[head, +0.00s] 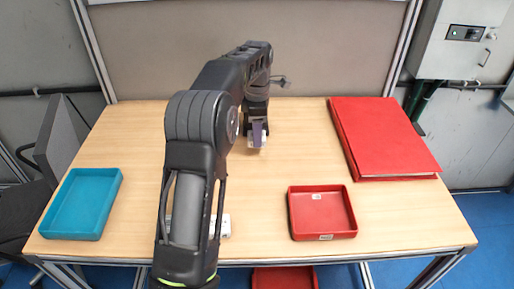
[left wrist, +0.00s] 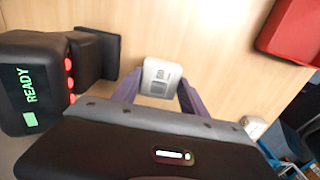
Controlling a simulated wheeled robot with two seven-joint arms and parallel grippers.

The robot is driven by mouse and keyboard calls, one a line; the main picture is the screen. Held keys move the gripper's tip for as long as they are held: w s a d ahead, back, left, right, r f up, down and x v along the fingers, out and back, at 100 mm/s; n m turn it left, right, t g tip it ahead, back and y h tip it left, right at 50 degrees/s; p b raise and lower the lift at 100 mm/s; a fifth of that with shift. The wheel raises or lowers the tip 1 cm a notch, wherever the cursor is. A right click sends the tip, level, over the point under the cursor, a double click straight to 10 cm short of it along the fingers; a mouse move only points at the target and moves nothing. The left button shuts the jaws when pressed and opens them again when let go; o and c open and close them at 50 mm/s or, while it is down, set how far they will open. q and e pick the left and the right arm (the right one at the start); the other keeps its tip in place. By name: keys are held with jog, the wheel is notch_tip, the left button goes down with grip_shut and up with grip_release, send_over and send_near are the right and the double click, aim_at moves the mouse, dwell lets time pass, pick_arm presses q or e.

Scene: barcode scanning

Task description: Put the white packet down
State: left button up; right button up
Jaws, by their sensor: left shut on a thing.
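The white packet (left wrist: 161,76) is between the two purple fingers of my left gripper (left wrist: 160,98), with a printed face toward the left wrist camera. My left gripper (head: 257,137) is shut on it, over the back middle of the table in the head view. The fingers hide part of the packet there, and I cannot tell its height above the wood. My right gripper is not in view.
The table (head: 285,175) holds a teal tray (head: 82,203) at left, a red tray (head: 322,212) at front right and a large red box (head: 383,137) at back right. Another white item (head: 224,226) lies near the front edge, partly behind my left arm. Wood between the trays is mostly clear.

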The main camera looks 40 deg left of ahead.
pick_arm(q)
jog(key=shift+f, duration=0.35)
jog(key=shift+f, duration=0.1)
notch_tip(320, 180, down, 3)
jog(key=shift+p, duration=0.3)
jog(key=shift+f, duration=0.25)
jog(key=shift+f, duration=0.2)
jog(key=o, duration=1.5)
jog(key=shift+r, duration=0.15)
